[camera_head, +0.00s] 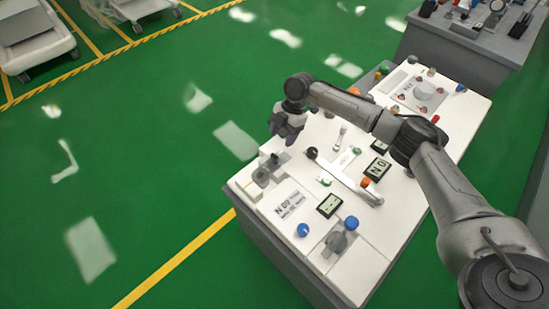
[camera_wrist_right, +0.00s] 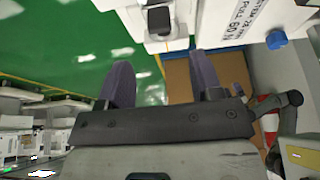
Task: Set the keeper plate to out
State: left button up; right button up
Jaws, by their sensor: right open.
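The white cart top (camera_head: 400,207) carries grey latch-like fixtures (camera_head: 268,170) at its left corner; I cannot tell for sure which part is the keeper plate. In the right wrist view a white block with a dark pad (camera_wrist_right: 160,18) shows at the top, beyond the fingers. My right gripper (camera_head: 284,135) is just past the cart's far left edge, beyond the corner fixtures and apart from them. Its two purple fingers (camera_wrist_right: 160,60) are spread with nothing between them. My left gripper is out of view.
A printed label (camera_head: 290,205), blue knobs (camera_head: 303,230) and a pale metal bar (camera_head: 345,178) lie on the cart top. A second grey cart (camera_head: 455,50) stands at the back right. Green floor (camera_head: 150,180) is open to the left.

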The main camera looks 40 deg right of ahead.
aim_at(275, 155)
jog(key=b+x, duration=0.3)
jog(key=x, duration=0.5)
jog(key=shift+f, duration=0.1)
jog(key=shift+a+f, duration=0.2)
jog(key=shift+f, duration=0.25)
jog(key=shift+c, duration=0.3)
